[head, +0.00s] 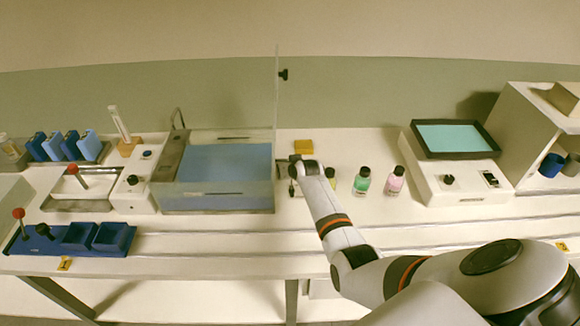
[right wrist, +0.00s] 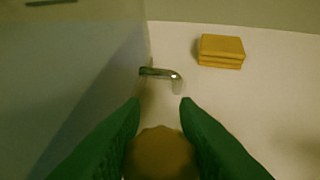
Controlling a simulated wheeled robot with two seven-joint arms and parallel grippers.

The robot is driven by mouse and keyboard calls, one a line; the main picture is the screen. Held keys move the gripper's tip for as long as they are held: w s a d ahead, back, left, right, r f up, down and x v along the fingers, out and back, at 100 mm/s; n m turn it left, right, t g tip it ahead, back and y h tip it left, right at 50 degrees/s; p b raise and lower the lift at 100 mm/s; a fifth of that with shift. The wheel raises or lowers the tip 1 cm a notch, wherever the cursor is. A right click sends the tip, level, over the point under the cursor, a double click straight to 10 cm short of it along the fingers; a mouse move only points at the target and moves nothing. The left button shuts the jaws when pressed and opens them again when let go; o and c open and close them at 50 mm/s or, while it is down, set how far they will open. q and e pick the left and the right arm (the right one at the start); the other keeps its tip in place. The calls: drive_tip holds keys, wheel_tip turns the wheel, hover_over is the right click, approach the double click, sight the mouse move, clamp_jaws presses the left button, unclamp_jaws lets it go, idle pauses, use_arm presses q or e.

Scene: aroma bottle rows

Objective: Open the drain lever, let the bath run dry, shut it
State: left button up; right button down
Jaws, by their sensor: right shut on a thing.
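The bath (head: 222,200) is a clear-walled tank with blue liquid in it, left of centre in the head view. In the right wrist view its wall (right wrist: 75,90) fills the left side. A short bent metal spout (right wrist: 160,73) sticks out of that wall. My right gripper (head: 297,172) is at the bath's right side. In the right wrist view its green fingers (right wrist: 160,104) are shut on a rounded yellow-brown knob (right wrist: 160,153), apparently the drain lever's. The lever's shaft is hidden, so I cannot tell its position. My left gripper is not in view.
Yellow sponges (head: 303,147) lie behind my right gripper. Green (head: 362,181) and pink (head: 394,182) bottles stand to its right, another bottle (head: 330,176) close to my arm. A white box with a dark-framed teal tray (head: 455,155) stands further right.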

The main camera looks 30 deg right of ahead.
drive_tip(key=shift+w+d+f+g+y, duration=0.3)
drive_tip(key=shift+w+f+g+y, duration=0.15)
drive_tip(key=shift+g, duration=0.35)
drive_tip(key=c, duration=1.1)
unclamp_jaws()
drive_tip(key=shift+w, duration=0.1)
drive_tip(key=shift+s+r, duration=0.3)
drive_tip(key=shift+r, duration=0.15)
drive_tip(key=p+v, duration=0.1)
drive_tip(key=v, duration=1)
